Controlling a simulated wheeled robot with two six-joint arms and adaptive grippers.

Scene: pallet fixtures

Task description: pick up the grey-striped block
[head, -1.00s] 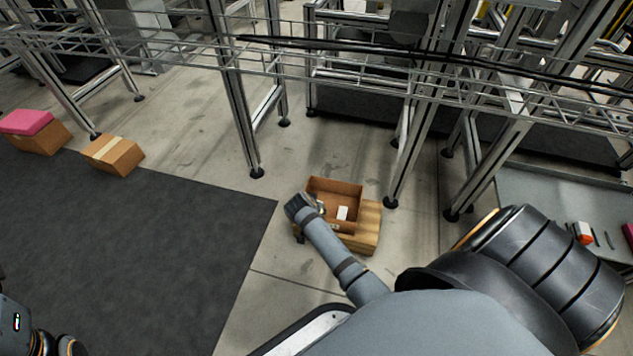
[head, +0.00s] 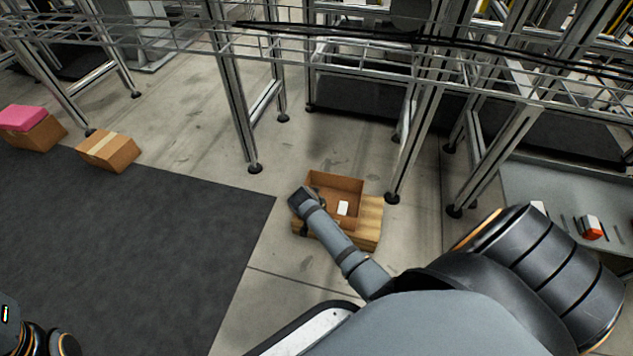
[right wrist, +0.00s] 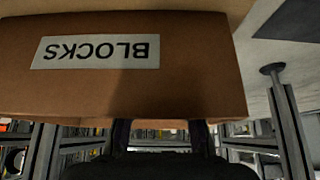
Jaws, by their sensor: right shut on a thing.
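I cannot make out a grey-striped block in either view. An open brown box (head: 336,181) stands on a tan, wood-like base (head: 370,228) on the floor, with a small white item (head: 343,208) inside. My right gripper (head: 309,205) is at the left side of this box in the head view. In the right wrist view the box wall (right wrist: 200,75) carries an upside-down "BLOCKS" label (right wrist: 95,52). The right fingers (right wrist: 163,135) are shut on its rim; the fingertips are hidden. Of my left arm only a part shows at the lower left; its gripper is out of view.
A grey table (head: 530,185) at the right holds a white-and-orange block (head: 592,228) and small items. Metal frame legs (head: 415,140) stand behind the box. Cartons (head: 108,152) lie at the left, one with a pink top (head: 24,117). The dark mat (head: 130,230) is clear.

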